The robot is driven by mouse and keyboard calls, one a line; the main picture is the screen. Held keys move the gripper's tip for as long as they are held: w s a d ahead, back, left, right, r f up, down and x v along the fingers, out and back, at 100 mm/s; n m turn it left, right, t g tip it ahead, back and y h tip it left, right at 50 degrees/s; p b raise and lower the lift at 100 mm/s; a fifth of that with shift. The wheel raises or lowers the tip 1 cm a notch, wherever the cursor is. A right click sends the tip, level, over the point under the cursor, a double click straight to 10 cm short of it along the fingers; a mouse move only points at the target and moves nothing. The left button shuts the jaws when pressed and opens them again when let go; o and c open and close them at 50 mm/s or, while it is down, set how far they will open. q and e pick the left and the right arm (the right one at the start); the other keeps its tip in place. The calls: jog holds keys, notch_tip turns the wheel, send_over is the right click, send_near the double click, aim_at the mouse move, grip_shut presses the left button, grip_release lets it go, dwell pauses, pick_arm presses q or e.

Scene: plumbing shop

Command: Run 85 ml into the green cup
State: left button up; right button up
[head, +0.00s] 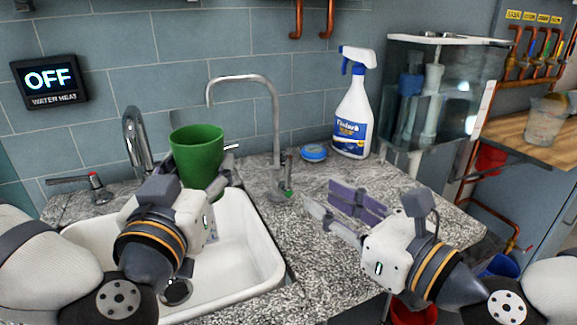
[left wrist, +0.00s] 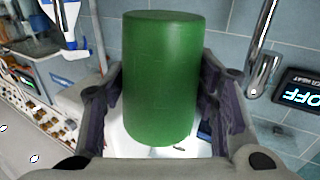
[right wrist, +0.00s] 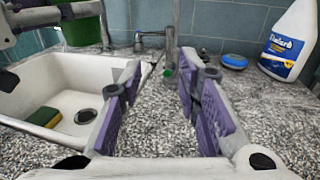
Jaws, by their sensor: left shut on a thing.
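The green cup (head: 197,148) is upright above the sink's back part, with its rim a little below the tip of the thin gooseneck tap (head: 276,120). I cannot tell whether the tip is exactly over the opening, and the cup's inside is hidden. My left gripper (head: 200,180) is shut on the cup; the left wrist view shows the cup (left wrist: 162,80) between both fingers. The gooseneck tap has a small green-marked handle (head: 287,190) at its base. No water stream shows. My right gripper (head: 345,212) is open and empty above the counter, right of that handle.
A thicker chrome tap (head: 137,145) with a red-marked lever (head: 97,186) stands at left. The white sink (right wrist: 50,88) holds a sponge (right wrist: 44,116). A blue tin (head: 314,152), spray bottle (head: 354,110) and glass tank (head: 452,95) stand at the back right. A wall display (head: 49,80) reads OFF.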

aim_at(291, 168)
jog(key=shift+t, duration=0.3)
jog(key=x, duration=0.8)
jog(key=d+x, duration=0.1)
jog(key=x, duration=0.3)
jog(key=shift+w+f, duration=0.1)
jog(key=shift+w, duration=0.2)
grip_shut()
